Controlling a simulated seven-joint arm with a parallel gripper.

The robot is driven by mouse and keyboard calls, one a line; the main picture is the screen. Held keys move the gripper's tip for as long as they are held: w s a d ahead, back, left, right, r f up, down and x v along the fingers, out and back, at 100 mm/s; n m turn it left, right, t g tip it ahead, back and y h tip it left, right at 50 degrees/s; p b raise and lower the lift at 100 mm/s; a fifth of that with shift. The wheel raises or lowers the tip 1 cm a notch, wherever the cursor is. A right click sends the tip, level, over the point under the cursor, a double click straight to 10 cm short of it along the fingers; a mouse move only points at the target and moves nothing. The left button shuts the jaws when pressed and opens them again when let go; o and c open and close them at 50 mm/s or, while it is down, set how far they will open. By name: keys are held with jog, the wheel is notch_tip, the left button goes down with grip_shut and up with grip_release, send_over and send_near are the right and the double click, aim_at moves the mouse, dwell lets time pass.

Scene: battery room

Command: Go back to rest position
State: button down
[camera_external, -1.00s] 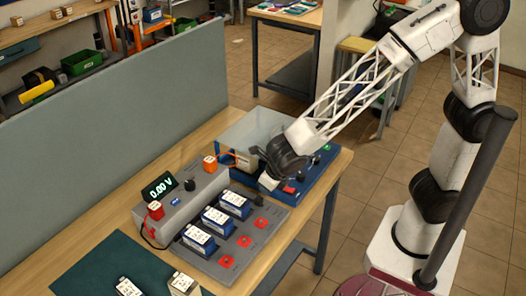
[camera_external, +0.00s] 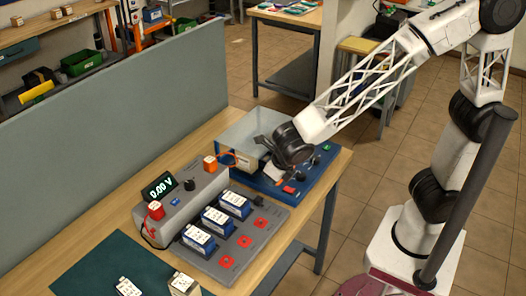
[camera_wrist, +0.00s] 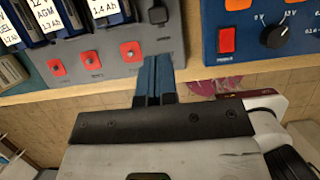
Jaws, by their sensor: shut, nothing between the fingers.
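My gripper (camera_external: 266,148) is above the bench in the external view, over the near side of the blue instrument box with knobs and a red switch. In the wrist view my gripper (camera_wrist: 160,68) shows as two blue fingers pressed together with nothing between them. In the external view the grey panel (camera_external: 205,262) holds several blue batteries and red buttons. The blue instrument box (camera_external: 322,160) sits behind it.
A grey meter unit with a display reading 0.00 V (camera_external: 163,187) stands left of the batteries. A dark green mat (camera_external: 90,272) lies at the front left with two small blocks. A grey partition (camera_external: 110,135) runs along the bench's back. Floor is open between the bench and my base.

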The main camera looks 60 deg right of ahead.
jog(key=s+d+r+m, duration=0.2)
jog(key=d+r+m, duration=0.2)
jog(key=d+m, duration=0.55)
jog(key=s+d+r+m, duration=0.2)
jog(key=d+r+m, duration=0.1)
jog(key=d+m, duration=0.65)
jog(key=s+d+r+m+g, duration=0.1)
jog(key=s+d+r+m, duration=0.3)
jog(key=s+d+m, duration=0.9)
jog(key=d+m, duration=0.1)
jog(key=m, duration=0.3)
jog(key=shift+d+g, duration=0.35)
jog(key=shift+g, duration=0.05)
jog(key=shift+w+a, duration=0.1)
